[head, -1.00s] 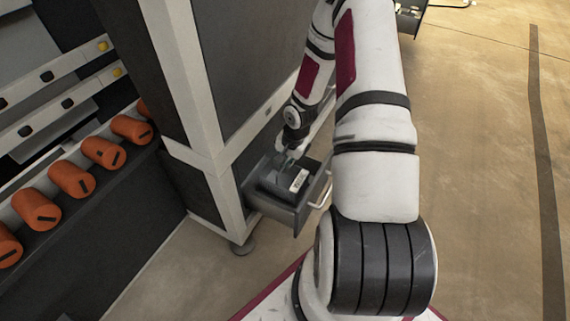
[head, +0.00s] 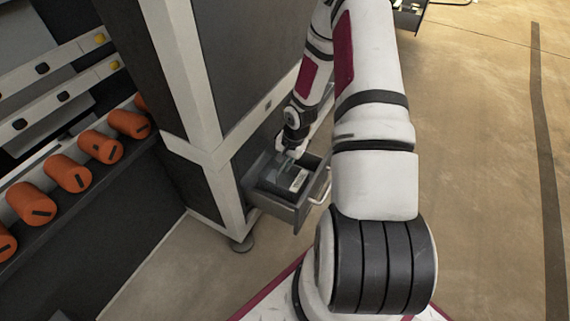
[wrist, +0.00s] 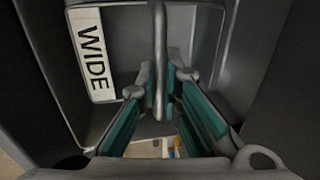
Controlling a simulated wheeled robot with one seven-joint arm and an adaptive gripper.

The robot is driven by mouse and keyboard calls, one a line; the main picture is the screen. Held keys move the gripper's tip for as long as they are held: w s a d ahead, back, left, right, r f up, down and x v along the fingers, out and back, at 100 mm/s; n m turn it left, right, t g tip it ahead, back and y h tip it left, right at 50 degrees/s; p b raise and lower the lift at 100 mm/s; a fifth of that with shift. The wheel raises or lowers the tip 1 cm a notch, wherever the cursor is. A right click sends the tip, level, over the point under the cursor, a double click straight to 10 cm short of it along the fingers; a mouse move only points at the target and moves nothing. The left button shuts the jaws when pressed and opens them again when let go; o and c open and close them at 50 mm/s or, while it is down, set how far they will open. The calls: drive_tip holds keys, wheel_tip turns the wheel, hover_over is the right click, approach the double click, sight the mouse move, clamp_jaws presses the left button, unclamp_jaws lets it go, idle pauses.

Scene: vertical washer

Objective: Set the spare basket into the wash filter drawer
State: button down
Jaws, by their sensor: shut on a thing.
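The grey drawer (head: 297,214) stands open from the lower front of the washer cabinet (head: 245,70). The dark basket (head: 272,186) with a pale label is inside the drawer opening; the label reads "WIDE" in the wrist view (wrist: 91,52). Its thin upright handle (wrist: 159,45) runs between the teal finger pads. My gripper (wrist: 160,108) is shut on this handle, above the basket; in the head view my gripper (head: 290,155) is partly hidden by the drawer area's shadow. I cannot tell whether the basket rests on the drawer floor.
The drawer's bar pull (head: 321,188) sticks out at the right. A row of orange cylinders (head: 100,147) lines a rack at left. A cabinet foot (head: 241,244) stands on the floor below. Open floor (head: 480,150) lies at right.

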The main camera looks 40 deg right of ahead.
drive_tip(key=shift+f+b, duration=0.3)
drive_tip(key=shift+f, duration=0.2)
drive_tip(key=c, duration=1.7)
unclamp_jaws()
drive_tip(key=shift+s+d+r, duration=0.15)
drive_tip(key=shift+s+r, duration=0.2)
drive_tip(key=shift+r, duration=1.6)
drive_tip(key=shift+s+d+r, duration=0.1)
drive_tip(key=shift+s+r, duration=0.3)
drive_tip(key=shift+r, duration=1.6)
drive_tip(key=shift+s+d+r, duration=0.15)
drive_tip(key=shift+s+r, duration=0.2)
drive_tip(key=shift+r, duration=1.6)
